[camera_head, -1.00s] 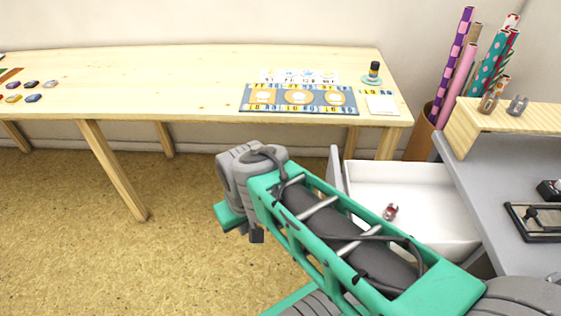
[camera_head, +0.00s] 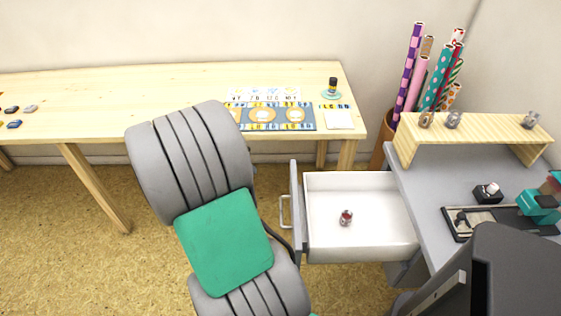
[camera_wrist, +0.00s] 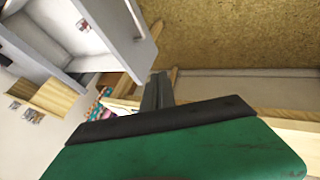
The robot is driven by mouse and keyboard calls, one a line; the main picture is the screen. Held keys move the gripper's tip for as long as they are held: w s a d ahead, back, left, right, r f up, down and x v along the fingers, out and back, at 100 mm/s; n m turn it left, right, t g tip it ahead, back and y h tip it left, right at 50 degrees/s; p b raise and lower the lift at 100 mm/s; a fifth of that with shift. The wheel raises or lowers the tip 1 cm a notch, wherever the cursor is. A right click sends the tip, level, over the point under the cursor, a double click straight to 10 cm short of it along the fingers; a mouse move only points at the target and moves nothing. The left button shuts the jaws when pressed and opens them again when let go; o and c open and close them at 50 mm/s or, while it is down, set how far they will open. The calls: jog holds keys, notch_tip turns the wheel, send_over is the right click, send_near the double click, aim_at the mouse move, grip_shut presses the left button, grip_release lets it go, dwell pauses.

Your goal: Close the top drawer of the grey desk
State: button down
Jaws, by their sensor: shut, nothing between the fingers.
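The top drawer (camera_head: 375,240) of the grey desk (camera_head: 425,185) stands pulled out to the left. Its inside is white, with a small red and silver item (camera_head: 346,217) in it. Its grey front (camera_head: 296,205) carries a handle (camera_head: 284,212) on the left side. In the wrist view the open drawer (camera_wrist: 62,30) is at upper left, with its front panel (camera_wrist: 122,38) beside the opening. My gripper (camera_wrist: 158,88) shows there as closed grey fingers, empty, near the drawer front. I cannot tell if they touch it. In the head view my arm hides the gripper.
A wooden shelf (camera_head: 470,127) with small items stands on the desk, near a black tray (camera_head: 490,220). Rolled papers (camera_head: 430,75) stand in a bin behind. A long wooden table (camera_head: 180,85) holds a patterned mat (camera_head: 262,117). Open floor (camera_head: 60,250) lies left of the drawer.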

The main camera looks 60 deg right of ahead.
jog(key=s+d+f+b, duration=0.1)
jog(key=s+d+f, duration=0.6)
jog(key=d, duration=0.1)
jog(key=shift+s+d+f, duration=0.15)
jog(key=shift+d+f, duration=0.2)
jog(key=shift+s+d, duration=0.1)
